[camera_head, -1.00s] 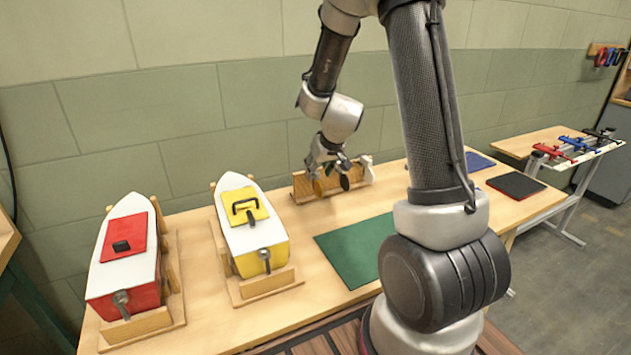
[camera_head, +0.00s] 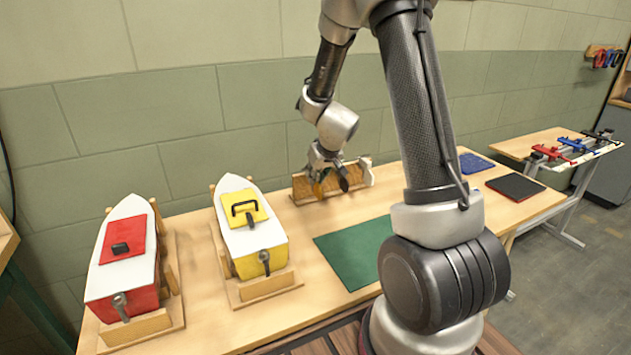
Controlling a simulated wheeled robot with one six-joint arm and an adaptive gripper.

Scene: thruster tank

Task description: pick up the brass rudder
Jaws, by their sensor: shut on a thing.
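My gripper (camera_head: 330,184) is at the wooden rack (camera_head: 350,188) at the back of the table. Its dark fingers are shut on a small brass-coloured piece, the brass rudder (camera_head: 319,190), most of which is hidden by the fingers. The gripper is in front of and partly over the rack; I cannot tell whether the rudder still touches it. A pale piece (camera_head: 366,170) stands at the rack's right end.
A red-and-white boat (camera_head: 128,255) and a yellow-and-white boat (camera_head: 250,222) rest in wooden cradles at the left. A green mat (camera_head: 352,252) lies bare in the middle. A black mat (camera_head: 515,187) and a blue mat (camera_head: 475,163) lie at the right.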

